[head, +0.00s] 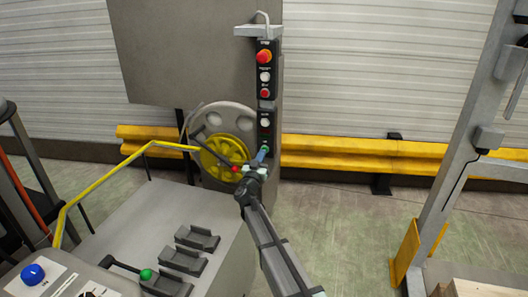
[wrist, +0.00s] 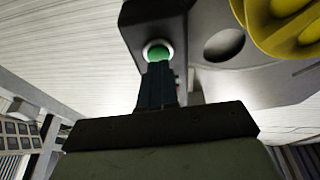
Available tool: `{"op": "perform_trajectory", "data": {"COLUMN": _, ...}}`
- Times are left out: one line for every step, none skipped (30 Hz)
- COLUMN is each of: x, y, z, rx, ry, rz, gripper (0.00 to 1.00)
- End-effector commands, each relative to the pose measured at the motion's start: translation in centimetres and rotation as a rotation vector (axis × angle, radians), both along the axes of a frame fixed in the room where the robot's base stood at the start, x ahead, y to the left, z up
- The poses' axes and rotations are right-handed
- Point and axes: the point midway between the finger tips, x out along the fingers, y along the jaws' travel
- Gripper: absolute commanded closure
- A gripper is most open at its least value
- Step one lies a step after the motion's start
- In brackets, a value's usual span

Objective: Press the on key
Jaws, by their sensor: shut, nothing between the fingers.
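A green round button (wrist: 157,51) in a pale ring sits on a dark control box (wrist: 133,25) in the wrist view; it appears to be the on key, but I can read no label. My gripper (wrist: 158,66) is shut and empty. Its fingertips lie right at the button and cover its lower edge; I cannot tell whether they touch it. In the head view my gripper (head: 264,153) is at the bottom of the lower control box (head: 266,113), and the green button is a small spot largely hidden behind the fingers.
Above are a red mushroom button (head: 264,56), a white button (head: 265,76) and a red one (head: 265,93). A yellow wheel (head: 225,152) on a grey disc is close left of my gripper.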

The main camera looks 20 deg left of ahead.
Motion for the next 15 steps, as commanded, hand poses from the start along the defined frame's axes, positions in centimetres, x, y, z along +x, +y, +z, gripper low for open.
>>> {"op": "perform_trajectory", "data": {"x": 0.00, "y": 0.00, "z": 0.00, "rx": 0.000, "ry": 0.000, "rz": 0.000, "gripper": 1.00}}
{"op": "perform_trajectory", "data": {"x": 0.00, "y": 0.00, "z": 0.00, "rx": 0.000, "ry": 0.000, "rz": 0.000, "gripper": 1.00}}
{"op": "perform_trajectory", "data": {"x": 0.00, "y": 0.00, "z": 0.00, "rx": 0.000, "ry": 0.000, "rz": 0.000, "gripper": 1.00}}
{"op": "perform_trajectory", "data": {"x": 0.00, "y": 0.00, "z": 0.00, "rx": 0.000, "ry": 0.000, "rz": 0.000, "gripper": 1.00}}
{"op": "perform_trajectory", "data": {"x": 0.00, "y": 0.00, "z": 0.00, "rx": 0.000, "ry": 0.000, "rz": 0.000, "gripper": 1.00}}
{"op": "perform_trajectory", "data": {"x": 0.00, "y": 0.00, "z": 0.00, "rx": 0.000, "ry": 0.000, "rz": 0.000, "gripper": 1.00}}
{"op": "perform_trajectory", "data": {"x": 0.00, "y": 0.00, "z": 0.00, "rx": 0.000, "ry": 0.000, "rz": 0.000, "gripper": 1.00}}
{"op": "perform_trajectory", "data": {"x": 0.01, "y": 0.00, "z": 0.00, "rx": 0.000, "ry": 0.000, "rz": 0.000, "gripper": 1.00}}
{"op": "perform_trajectory", "data": {"x": 0.02, "y": 0.00, "z": 0.01, "rx": 0.000, "ry": 0.000, "rz": 0.000, "gripper": 1.00}}
{"op": "perform_trajectory", "data": {"x": 0.04, "y": 0.00, "z": 0.00, "rx": 0.000, "ry": 0.000, "rz": 0.000, "gripper": 1.00}}
{"op": "perform_trajectory", "data": {"x": 0.07, "y": 0.00, "z": 0.00, "rx": 0.000, "ry": 0.000, "rz": 0.000, "gripper": 1.00}}
{"op": "perform_trajectory", "data": {"x": 0.14, "y": 0.01, "z": 0.00, "rx": 0.000, "ry": 0.000, "rz": 0.000, "gripper": 1.00}}
{"op": "perform_trajectory", "data": {"x": 0.20, "y": 0.02, "z": 0.00, "rx": 0.000, "ry": 0.000, "rz": 0.000, "gripper": 1.00}}
{"op": "perform_trajectory", "data": {"x": 0.26, "y": 0.02, "z": 0.00, "rx": 0.000, "ry": 0.000, "rz": 0.000, "gripper": 1.00}}
{"op": "perform_trajectory", "data": {"x": 0.36, "y": 0.03, "z": 0.00, "rx": 0.000, "ry": 0.000, "rz": 0.000, "gripper": 1.00}}
